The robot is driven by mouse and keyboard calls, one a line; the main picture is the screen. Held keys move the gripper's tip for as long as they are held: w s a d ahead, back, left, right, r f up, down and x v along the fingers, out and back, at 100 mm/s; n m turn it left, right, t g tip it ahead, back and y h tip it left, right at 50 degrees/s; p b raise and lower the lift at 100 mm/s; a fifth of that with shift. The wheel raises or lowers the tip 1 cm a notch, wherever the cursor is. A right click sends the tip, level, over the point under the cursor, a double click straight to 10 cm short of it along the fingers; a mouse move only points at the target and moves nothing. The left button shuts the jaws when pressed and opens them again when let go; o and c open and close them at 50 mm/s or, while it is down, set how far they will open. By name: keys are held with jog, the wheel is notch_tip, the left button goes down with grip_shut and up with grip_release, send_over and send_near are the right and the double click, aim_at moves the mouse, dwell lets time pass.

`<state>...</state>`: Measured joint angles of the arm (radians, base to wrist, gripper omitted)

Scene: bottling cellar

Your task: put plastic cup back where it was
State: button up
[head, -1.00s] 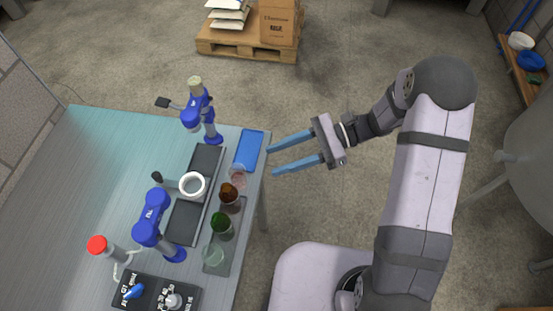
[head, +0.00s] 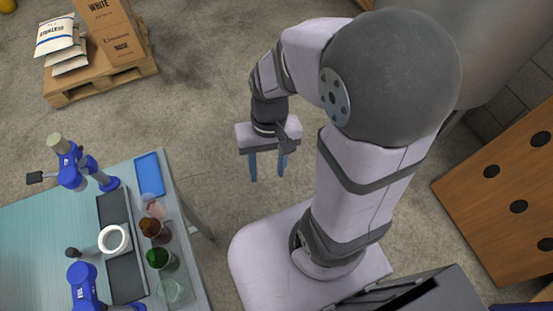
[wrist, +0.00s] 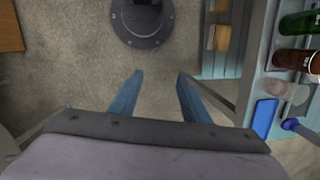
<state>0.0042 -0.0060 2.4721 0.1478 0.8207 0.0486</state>
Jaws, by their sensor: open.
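My gripper (head: 267,168) is open and empty, pointing down over bare floor, to the right of the bench and apart from it. Its two blue fingers also show in the wrist view (wrist: 160,78), with only floor between them. A clear pinkish cup (head: 152,207) stands on the bench near its right edge; it also shows in the wrist view (wrist: 290,90). A clear pale-green vessel (head: 172,291) stands nearer the front of the same row. I cannot tell which of these is the plastic cup.
Between the clear vessels stand a brown bottle (head: 152,229) and a green bottle (head: 160,258). A blue tray (head: 149,174) lies at the bench's far right corner. A white ring-shaped vessel (head: 114,239) sits left of the row. A loaded pallet (head: 100,83) stands on the floor behind.

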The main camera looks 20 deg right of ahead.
jog(key=shift+w+d+r+n+t+h, duration=0.25)
jog(key=shift+d+n+t, duration=0.2)
jog(key=shift+d, duration=0.25)
jog(key=shift+d+r+n+t+h, duration=0.1)
jog(key=shift+d+n+t+h, duration=0.3)
jog(key=shift+d, duration=0.25)
notch_tip(320, 180, up, 2)
jog(key=shift+r+p, duration=0.25)
jog(key=shift+p, duration=1)
